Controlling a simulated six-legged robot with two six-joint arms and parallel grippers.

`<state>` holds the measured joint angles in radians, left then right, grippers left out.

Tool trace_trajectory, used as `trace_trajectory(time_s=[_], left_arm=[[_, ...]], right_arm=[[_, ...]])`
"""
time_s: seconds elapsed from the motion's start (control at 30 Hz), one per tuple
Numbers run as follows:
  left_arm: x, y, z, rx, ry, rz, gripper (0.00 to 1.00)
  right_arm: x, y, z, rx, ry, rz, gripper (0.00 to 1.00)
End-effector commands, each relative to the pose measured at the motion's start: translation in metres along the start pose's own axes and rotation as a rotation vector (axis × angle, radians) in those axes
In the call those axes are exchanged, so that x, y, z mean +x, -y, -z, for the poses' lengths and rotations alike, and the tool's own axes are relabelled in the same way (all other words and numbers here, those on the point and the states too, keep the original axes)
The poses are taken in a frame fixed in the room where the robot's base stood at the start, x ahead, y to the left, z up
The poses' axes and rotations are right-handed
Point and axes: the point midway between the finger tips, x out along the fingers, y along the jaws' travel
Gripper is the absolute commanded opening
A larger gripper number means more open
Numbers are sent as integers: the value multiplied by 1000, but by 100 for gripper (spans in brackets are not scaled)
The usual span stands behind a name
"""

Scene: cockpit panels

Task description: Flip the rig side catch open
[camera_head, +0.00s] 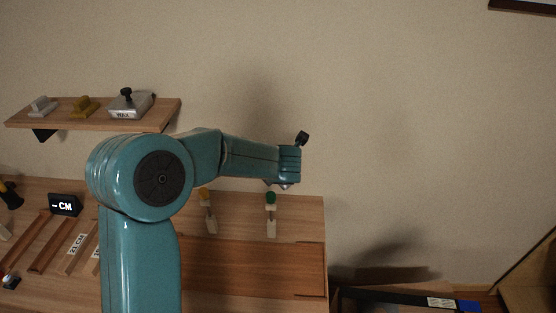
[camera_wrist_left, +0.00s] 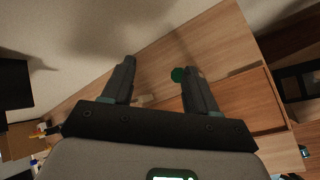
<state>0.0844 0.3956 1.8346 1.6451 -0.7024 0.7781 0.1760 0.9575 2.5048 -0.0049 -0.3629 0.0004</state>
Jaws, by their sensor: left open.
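I cannot tell from any label which is the rig side catch. My left gripper (camera_wrist_left: 158,66) is open, its two dark fingers apart and empty. In the left wrist view the green knob (camera_wrist_left: 178,74) shows close beside the right finger; I cannot tell whether they touch. In the head view my wrist hides most of the gripper above the green catch. My right gripper is not in view.
A wall shelf (camera_head: 160,109) at the left holds a grey block, a yellow block and a box marked WAX (camera_head: 130,104). A small CM display (camera_head: 64,204) and wooden strips lie on the bench's left. A dark open box (camera_head: 390,301) is beyond the bench's right edge.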

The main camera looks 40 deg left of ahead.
Motion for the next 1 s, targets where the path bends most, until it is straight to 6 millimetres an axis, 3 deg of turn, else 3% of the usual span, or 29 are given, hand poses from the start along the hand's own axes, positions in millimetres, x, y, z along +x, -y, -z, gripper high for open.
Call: trace_trajectory(time_s=[0.5,1.0], left_arm=[[-29,-16,-18,-1,-1,1,58],[-32,-16,-19,0,0,1,58]], right_arm=[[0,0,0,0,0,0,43],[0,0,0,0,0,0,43]])
